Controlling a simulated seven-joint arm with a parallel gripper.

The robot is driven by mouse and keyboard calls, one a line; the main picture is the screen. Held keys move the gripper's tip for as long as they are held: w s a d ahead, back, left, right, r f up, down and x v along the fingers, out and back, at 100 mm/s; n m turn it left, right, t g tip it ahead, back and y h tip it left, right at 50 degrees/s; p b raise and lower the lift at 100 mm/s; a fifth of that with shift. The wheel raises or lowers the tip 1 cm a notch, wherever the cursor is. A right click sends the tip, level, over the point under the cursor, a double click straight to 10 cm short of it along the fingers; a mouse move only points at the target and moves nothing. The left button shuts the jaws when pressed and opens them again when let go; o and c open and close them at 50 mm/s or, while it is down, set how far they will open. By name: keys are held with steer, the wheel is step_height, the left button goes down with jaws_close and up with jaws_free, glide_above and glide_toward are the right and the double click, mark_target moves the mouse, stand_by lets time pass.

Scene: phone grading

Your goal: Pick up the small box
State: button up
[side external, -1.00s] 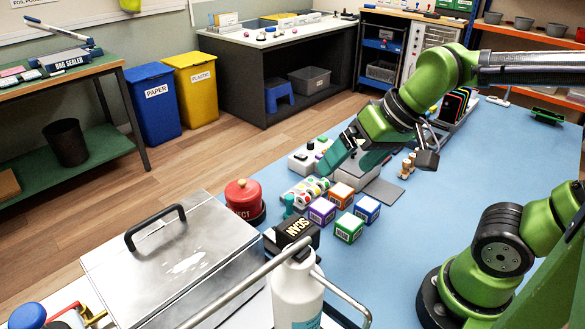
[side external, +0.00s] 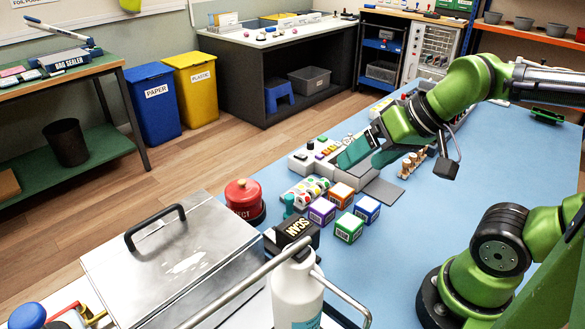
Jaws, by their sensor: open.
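Four candidates fit the small box, standing close together on the blue work mat (side external: 440,215). They are a purple box (side external: 321,211), an orange box (side external: 341,195), a green box (side external: 349,228) and a blue box (side external: 367,209), all with pale tops. Which one the task means cannot be told. My gripper (side external: 366,160) is open above and behind the boxes, nearest the orange one in the picture. Its teal fingers point down to the left, apart from the boxes, and nothing shows between them.
A red button (side external: 242,193), a black SCAN block (side external: 297,230) and rolls of coloured dots (side external: 305,190) stand left of the boxes. A dark grey flat pad (side external: 384,191) lies behind them. A white bottle (side external: 297,295) and metal case (side external: 175,262) fill the front.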

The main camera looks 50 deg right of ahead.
steer(key=n+g+h, duration=0.2)
steer(key=n+g, duration=0.2)
steer(key=g, duration=0.3)
glide_above(342, 190)
step_height(342, 190, down, 6)
steer(key=r, duration=0.1)
step_height(342, 190, down, 12)
steer(key=shift+w+a+r, duration=0.15)
steer(key=shift+r, duration=0.05)
steer(key=shift+f, duration=2.7)
steer(key=shift+c, duration=0.5)
steer(key=c, duration=1)
steer(key=shift+r, duration=0.1)
steer(key=shift+c, duration=0.2)
